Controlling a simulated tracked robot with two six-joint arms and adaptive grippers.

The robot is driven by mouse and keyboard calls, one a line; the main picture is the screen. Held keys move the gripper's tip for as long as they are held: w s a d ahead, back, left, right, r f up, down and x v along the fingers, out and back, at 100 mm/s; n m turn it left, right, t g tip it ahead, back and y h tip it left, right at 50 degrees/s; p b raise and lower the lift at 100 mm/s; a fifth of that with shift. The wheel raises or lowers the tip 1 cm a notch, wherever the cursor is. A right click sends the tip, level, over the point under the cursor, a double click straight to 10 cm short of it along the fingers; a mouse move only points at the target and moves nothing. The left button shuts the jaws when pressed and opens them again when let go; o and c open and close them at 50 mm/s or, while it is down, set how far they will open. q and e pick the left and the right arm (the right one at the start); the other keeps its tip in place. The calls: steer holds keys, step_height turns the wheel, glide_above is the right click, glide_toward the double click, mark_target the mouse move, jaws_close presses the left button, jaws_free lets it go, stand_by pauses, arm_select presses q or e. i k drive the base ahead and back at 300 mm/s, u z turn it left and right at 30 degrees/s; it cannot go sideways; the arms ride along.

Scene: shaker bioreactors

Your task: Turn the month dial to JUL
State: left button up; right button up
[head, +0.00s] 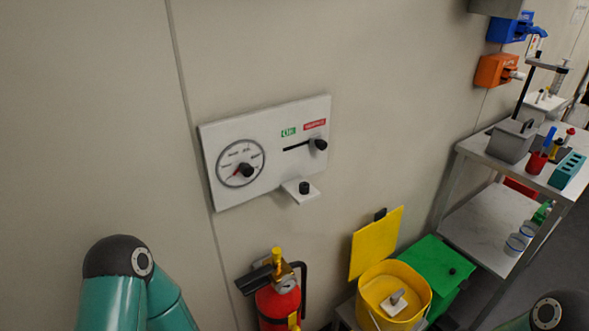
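The month dial (241,164) is a round white face with a dark rim on the left part of a white wall panel (268,121). It has a black knob (246,170) and a red pointer directed to the lower left. Its printed labels are too small to read. Parts of my two arms show at the lower left and lower right corners. Neither gripper is in view.
The panel also carries a slider with a black knob (320,144) at its right end, beside green and red labels. A small shelf (301,193) with a black knob juts out below. A fire extinguisher (278,301), yellow bucket (394,287), green box (432,267) and metal cart (482,142) stand lower and right.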

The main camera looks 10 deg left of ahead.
mark_target(245, 169)
steer(key=u, duration=1.15)
steer(key=i, duration=0.15)
steer(key=z, duration=2.75)
steer(key=k, duration=0.5)
steer(key=z, duration=0.65)
steer(key=i, duration=0.9)
steer(key=u, duration=1.45)
steer(key=i, duration=0.15)
steer(key=u, duration=1.65)
